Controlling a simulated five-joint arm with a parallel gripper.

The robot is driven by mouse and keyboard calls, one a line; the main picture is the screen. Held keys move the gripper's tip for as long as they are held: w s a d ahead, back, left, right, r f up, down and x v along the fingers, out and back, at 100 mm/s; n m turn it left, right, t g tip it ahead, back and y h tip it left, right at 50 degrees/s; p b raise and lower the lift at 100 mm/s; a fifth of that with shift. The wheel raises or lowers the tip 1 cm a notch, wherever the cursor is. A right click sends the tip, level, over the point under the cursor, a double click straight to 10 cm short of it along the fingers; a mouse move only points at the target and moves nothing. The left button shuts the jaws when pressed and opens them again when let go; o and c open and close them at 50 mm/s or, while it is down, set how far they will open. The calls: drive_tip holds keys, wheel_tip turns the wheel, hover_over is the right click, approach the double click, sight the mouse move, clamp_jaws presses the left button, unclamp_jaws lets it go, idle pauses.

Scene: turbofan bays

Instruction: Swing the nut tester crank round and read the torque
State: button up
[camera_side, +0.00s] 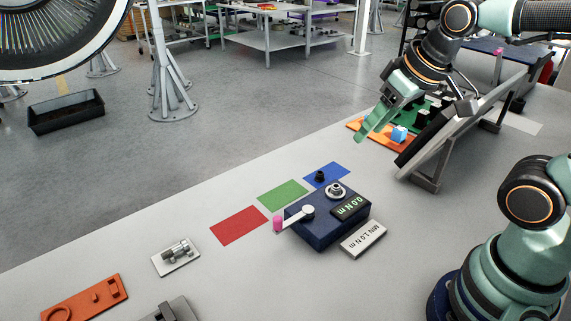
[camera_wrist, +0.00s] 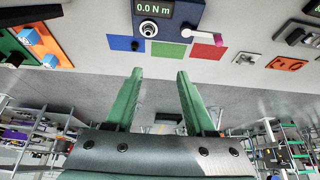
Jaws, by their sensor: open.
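The nut tester is a dark blue box (camera_side: 318,233) on the bench, with a silver nut fitting (camera_side: 336,190) on top. Its display (camera_side: 350,207) reads 0.0 N m, also in the wrist view (camera_wrist: 153,8). The white crank (camera_side: 296,218) points left, ending in a pink knob (camera_side: 278,225); the knob also shows in the wrist view (camera_wrist: 187,33). A label plate (camera_side: 363,240) in front reads MIN 1.0 N m. My gripper (camera_side: 362,138) is open and empty, above the bench's far edge, beyond and right of the tester. Its spread green fingers fill the middle of the wrist view (camera_wrist: 160,72).
Red (camera_side: 239,226), green (camera_side: 283,195) and blue (camera_side: 326,175) patches lie behind the tester, a small black part (camera_side: 319,176) on the blue one. A tilted panel (camera_side: 455,125) stands right, near an orange tray (camera_side: 366,131) with a blue block (camera_side: 399,133).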

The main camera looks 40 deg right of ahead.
drive_tip(key=w+a+f+n+g, duration=0.1)
drive_tip(key=w+a+n+g, duration=0.15)
drive_tip(key=w+a, duration=0.4)
drive_tip(key=g, duration=0.3)
approach(277, 218)
wheel_tip(277, 218, down, 9)
drive_tip(key=shift+s+r, duration=0.1)
drive_tip(key=shift+r, duration=0.1)
clamp_jaws()
drive_tip(key=shift+r, duration=0.1)
idle(1.2)
